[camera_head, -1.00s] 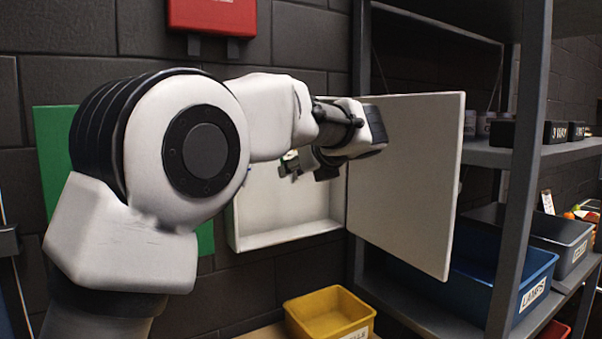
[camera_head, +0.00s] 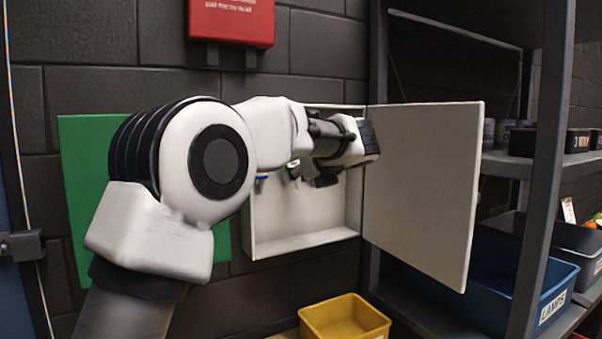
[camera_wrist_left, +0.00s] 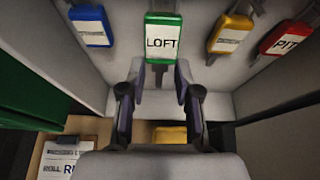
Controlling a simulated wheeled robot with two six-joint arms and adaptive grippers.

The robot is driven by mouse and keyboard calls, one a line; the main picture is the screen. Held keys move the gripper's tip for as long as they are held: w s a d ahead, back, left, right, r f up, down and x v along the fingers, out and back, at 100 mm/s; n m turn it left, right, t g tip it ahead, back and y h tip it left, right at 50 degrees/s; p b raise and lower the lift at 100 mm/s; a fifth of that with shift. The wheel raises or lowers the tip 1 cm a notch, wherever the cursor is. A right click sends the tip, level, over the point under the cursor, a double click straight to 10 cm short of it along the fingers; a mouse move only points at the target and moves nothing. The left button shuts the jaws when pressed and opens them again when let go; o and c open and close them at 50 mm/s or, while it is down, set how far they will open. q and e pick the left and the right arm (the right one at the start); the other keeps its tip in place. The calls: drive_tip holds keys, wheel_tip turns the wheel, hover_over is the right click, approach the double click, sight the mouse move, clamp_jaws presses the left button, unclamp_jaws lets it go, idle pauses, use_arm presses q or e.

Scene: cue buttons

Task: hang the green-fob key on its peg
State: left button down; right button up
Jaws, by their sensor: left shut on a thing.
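My left gripper (camera_head: 305,174) reaches into an open white wall cabinet (camera_head: 305,240). In the left wrist view the same gripper (camera_wrist_left: 159,82) is shut on the lower end of a green fob (camera_wrist_left: 163,38) labelled LOFT, which hangs upright in front of the cabinet's back wall. The top of its key and any peg behind it are cut off by the picture edge, so I cannot tell whether it is on a peg. In the head view the green fob is hidden by my gripper. My right gripper is in neither view.
A blue fob (camera_wrist_left: 90,26) hangs left of the green one; a yellow fob (camera_wrist_left: 229,34) and a red fob (camera_wrist_left: 285,38) hang to its right. The cabinet door (camera_head: 425,190) stands open at right, close to my wrist. A yellow bin (camera_head: 345,318) is below.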

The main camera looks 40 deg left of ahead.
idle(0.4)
use_arm(q)
drive_tip(key=c, duration=0.7)
unclamp_jaws()
drive_tip(key=shift+d, duration=0.1)
drive_tip(key=v, duration=1.2)
drive_tip(key=shift+w, duration=0.1)
